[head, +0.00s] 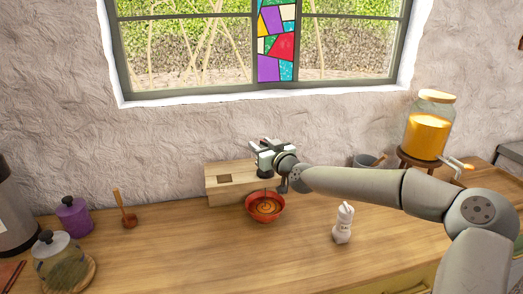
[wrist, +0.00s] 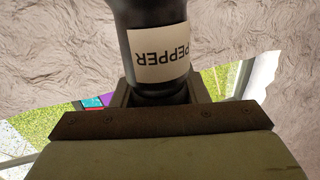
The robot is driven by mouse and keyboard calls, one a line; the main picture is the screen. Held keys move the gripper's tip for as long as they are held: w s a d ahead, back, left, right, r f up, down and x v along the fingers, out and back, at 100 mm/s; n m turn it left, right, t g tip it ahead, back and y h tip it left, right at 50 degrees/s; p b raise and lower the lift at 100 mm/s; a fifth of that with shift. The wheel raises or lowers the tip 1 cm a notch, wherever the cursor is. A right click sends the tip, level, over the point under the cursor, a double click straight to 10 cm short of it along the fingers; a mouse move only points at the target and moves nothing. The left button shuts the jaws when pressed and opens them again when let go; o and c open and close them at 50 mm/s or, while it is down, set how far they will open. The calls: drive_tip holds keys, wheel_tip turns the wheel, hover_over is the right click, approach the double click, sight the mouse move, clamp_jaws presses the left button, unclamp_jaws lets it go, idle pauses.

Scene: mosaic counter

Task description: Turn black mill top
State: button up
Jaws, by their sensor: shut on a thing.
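The black mill (wrist: 133,25) fills the top middle of the wrist view, with a pale label reading PEPPER upside down in that picture. My gripper (head: 265,150) is shut on the mill, with a finger on each side of its narrow part. In the head view my gripper is above the red bowl (head: 254,209), and only a small dark part of the mill (head: 265,174) shows below it. The bowl holds something orange-brown with a swirl. Thin dark streaks show between the mill and the bowl. The far end of the mill is cut off in the wrist view.
A wooden box (head: 222,190) with a square opening stands behind the bowl. A white shaker (head: 343,225) stands to the right on the counter (head: 190,250). A grey mortar (head: 366,163) and a juice dispenser (head: 428,128) are further right. A purple jar (head: 74,219) and a glass jar (head: 62,262) stand left.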

drive_tip(key=shift+m+h, duration=0.3)
drive_tip(key=shift+h, duration=0.1)
drive_tip(key=shift+d, duration=0.1)
drive_tip(key=o, duration=1)
drive_tip(key=v, duration=0.5)
drive_tip(key=b+v, duration=0.1)
drive_tip(key=v, duration=1.1)
drive_tip(key=shift+s+f+b, duration=0.2)
drive_tip(key=shift+f+b, duration=0.05)
drive_tip(key=shift+b, duration=0.15)
drive_tip(key=shift+c, duration=0.2)
